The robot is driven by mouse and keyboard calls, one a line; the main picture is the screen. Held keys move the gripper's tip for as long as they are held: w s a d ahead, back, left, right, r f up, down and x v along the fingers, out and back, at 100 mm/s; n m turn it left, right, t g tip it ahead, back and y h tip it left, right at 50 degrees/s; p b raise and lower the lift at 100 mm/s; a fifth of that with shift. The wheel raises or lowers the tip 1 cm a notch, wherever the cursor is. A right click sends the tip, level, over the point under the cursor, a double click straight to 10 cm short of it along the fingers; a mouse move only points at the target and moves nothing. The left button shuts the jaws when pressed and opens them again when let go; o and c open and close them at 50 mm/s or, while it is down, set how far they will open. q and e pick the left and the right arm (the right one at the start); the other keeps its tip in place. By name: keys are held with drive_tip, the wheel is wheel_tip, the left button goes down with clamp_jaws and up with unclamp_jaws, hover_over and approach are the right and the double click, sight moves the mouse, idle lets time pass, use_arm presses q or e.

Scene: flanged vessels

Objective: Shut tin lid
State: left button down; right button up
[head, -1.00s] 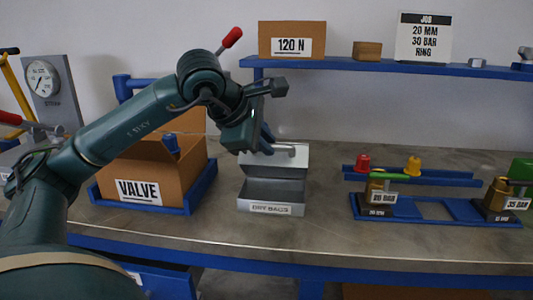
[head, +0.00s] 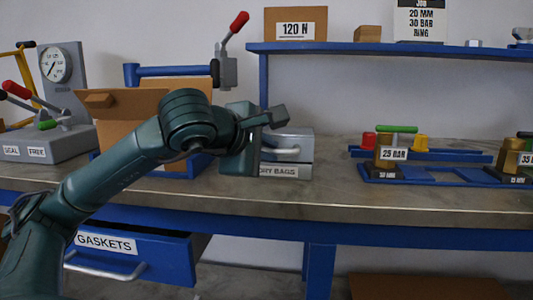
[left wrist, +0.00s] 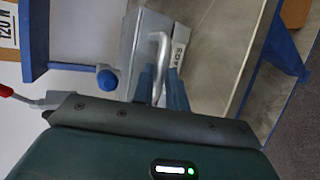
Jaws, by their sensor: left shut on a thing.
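The grey tin (head: 304,171) labelled DRY BAGS stands on the bench, partly behind my left gripper. Its lid (head: 293,137) lies over the tin; I cannot tell whether it is fully seated. The lid's bar handle (head: 287,154) sticks out at the front. My left gripper (head: 267,150) is shut on the handle from the left and hides the tin's left part. In the left wrist view, the handle (left wrist: 159,50) runs down between the gripper's fingers (left wrist: 160,92), with the tin (left wrist: 180,45) beyond. My right gripper is not in view.
An open cardboard box (head: 120,103) in a blue tray stands left, behind my left arm. A blue rack (head: 430,173) with weights is at the right. An open GASKETS drawer (head: 130,255) juts out below the bench. A shelf (head: 400,50) runs above.

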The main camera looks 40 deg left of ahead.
use_arm(q)
drive_tip(key=shift+s+d+f+b, duration=0.1)
drive_tip(key=shift+d+f+b, duration=0.1)
drive_tip(key=shift+f+b, duration=0.4)
drive_tip(key=shift+s+d+f+b, duration=0.1)
drive_tip(key=shift+d+f+b, duration=0.05)
drive_tip(key=shift+f, duration=0.75)
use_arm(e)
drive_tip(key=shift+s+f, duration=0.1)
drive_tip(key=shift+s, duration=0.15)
use_arm(q)
drive_tip(key=c, duration=1.4)
unclamp_jaws()
drive_tip(key=shift+s+a, duration=0.1)
drive_tip(key=shift+a, duration=0.05)
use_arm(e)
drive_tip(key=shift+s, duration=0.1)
use_arm(q)
drive_tip(key=shift+r, duration=0.1)
drive_tip(key=shift+s+r, duration=0.1)
drive_tip(key=shift+s, duration=0.1)
drive_tip(key=v, duration=1.3)
drive_tip(key=shift+w+r+p, duration=0.15)
drive_tip(key=shift+r+p, duration=0.15)
drive_tip(key=shift+p, duration=0.1)
